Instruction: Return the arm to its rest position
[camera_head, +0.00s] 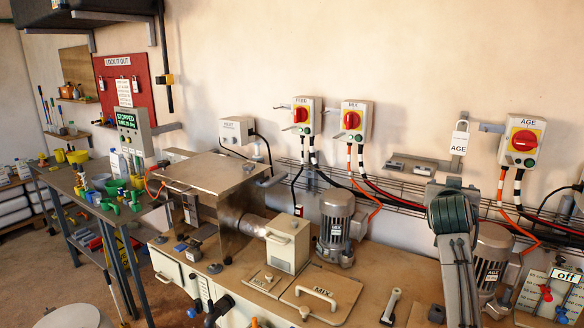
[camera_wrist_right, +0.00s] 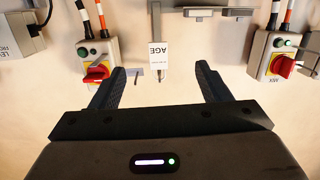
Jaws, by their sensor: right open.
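My right arm (camera_head: 455,235) rises at the right of the head view, in front of the wall. Its fingers cannot be made out there. In the right wrist view my right gripper (camera_wrist_right: 160,82) is open with nothing between its fingers, and the picture is upside down. A white AGE padlock (camera_wrist_right: 158,57) shows beyond the fingertips, apart from them. In the head view this padlock (camera_head: 461,139) hangs on a wall bracket left of the AGE switch box (camera_head: 520,142). My left gripper is not in view.
MIX (camera_head: 351,122) and FEED (camera_head: 303,116) switch boxes are on the wall. A wire cable tray (camera_head: 400,200) runs below. Motors (camera_head: 337,228) and a lidded MIX hatch (camera_head: 318,297) stand on the bench. An off panel (camera_head: 552,290) is at the lower right.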

